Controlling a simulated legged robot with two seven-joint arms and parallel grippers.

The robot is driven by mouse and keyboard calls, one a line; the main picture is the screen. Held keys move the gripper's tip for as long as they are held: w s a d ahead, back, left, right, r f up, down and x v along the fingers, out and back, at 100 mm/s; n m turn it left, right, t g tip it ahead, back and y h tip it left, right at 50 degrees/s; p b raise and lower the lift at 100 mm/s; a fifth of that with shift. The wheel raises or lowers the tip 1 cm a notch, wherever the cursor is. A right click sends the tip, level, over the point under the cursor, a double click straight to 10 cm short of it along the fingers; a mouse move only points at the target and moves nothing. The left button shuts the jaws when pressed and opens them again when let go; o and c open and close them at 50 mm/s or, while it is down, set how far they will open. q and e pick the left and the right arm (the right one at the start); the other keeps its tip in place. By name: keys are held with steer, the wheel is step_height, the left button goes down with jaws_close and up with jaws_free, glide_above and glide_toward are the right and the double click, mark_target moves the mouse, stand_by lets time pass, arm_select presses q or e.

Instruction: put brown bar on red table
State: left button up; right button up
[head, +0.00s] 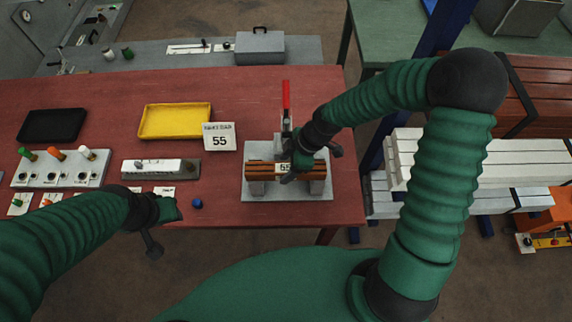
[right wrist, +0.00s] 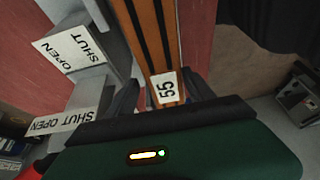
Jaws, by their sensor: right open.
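The brown bar (head: 313,171), with dark stripes and a white "55" label, lies level across the grey blocks of a fixture (head: 258,196) on the red table (head: 85,92). My right gripper (head: 290,175) is at the bar's middle. In the right wrist view the bar (right wrist: 149,38) runs between the fingers of my right gripper (right wrist: 165,95), one finger on each side, and the jaws are open. My left gripper (head: 170,209) hangs over the table's front edge at the left, apart from the bar; its jaws are too unclear to read.
A red lever (head: 286,95) stands upright behind the bar. A "55" card (head: 219,137), a yellow tray (head: 174,121) and a black tray (head: 52,126) are to the left. A small blue knob (head: 197,203) is near the front edge. White beams (head: 460,155) are stacked at the right.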

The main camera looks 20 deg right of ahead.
steer(key=shift+r, duration=0.4)
steer(key=v, duration=1.1)
steer(key=s+d+m+t+h, duration=0.1)
steer(key=s+d+m+h, duration=0.2)
steer(key=s+m, duration=0.5)
steer(key=f+m+h+p, duration=0.1)
steer(key=m, duration=0.5)
steer(key=shift+s+m, duration=0.2)
steer(key=shift+m, duration=0.2)
steer(key=shift+a, duration=0.1)
steer(key=shift+s+a+r, duration=0.1)
steer(key=shift+a+r, duration=0.05)
steer(key=shift+a, duration=0.15)
